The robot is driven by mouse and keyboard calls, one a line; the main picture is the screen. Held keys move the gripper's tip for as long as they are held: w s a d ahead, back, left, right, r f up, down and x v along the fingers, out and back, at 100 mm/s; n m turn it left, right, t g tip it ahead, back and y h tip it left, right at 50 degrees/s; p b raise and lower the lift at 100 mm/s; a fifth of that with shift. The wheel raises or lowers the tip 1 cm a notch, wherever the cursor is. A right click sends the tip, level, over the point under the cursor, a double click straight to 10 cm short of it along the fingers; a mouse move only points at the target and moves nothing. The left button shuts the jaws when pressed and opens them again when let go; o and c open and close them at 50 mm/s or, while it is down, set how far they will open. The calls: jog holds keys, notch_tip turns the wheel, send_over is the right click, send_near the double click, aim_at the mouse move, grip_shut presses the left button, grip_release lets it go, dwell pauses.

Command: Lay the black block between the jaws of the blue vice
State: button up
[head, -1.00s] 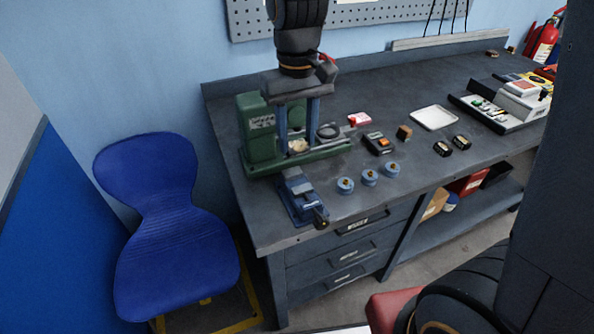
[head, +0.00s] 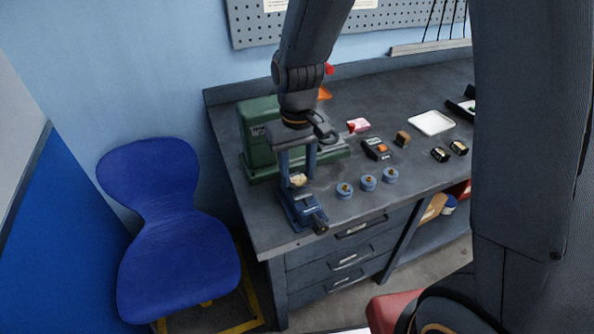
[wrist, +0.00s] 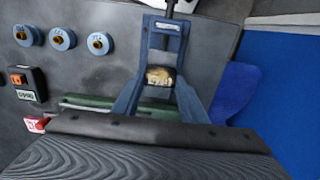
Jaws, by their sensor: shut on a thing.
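My gripper (head: 298,182) points down over the blue vice (head: 308,215) at the front left of the bench. Its two blue fingers are shut on a small block (head: 299,180) with a cream face and dark edges. In the wrist view the held block (wrist: 160,76) sits between the fingertips, in line with the vice (wrist: 165,32). I cannot tell whether it touches the jaws, nor whether it is the task's black block. Two small black blocks with pale markings, one left (head: 440,154) and one right (head: 459,147), lie farther right on the bench.
Several blue discs with brass knobs (head: 367,182) stand right of the vice. A green machine (head: 258,140) stands behind it. A black box with an orange switch (head: 376,149), a brown cube (head: 402,138) and a white tray (head: 432,122) are farther right. A blue chair (head: 160,210) stands left.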

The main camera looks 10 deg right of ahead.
aim_at(297, 177)
jog(key=shift+f, duration=0.55)
jog(key=o, duration=1.4)
jog(key=shift+c, duration=0.2)
notch_tip(297, 177, up, 13)
jog(key=b, duration=0.3)
jog(key=s+d+f+m, duration=0.1)
jog(key=s+d+f, duration=0.2)
jog(key=d+f, duration=0.2)
jog(key=s+d+f+m+t, duration=0.1)
jog(key=s+d+f+m, duration=0.1)
jog(key=s+d+f, duration=0.2)
jog(key=d+f, duration=0.1)
jog(key=d, duration=0.2)
jog(key=shift+s+d+t, duration=0.3)
jog(key=shift+f+b, duration=0.35)
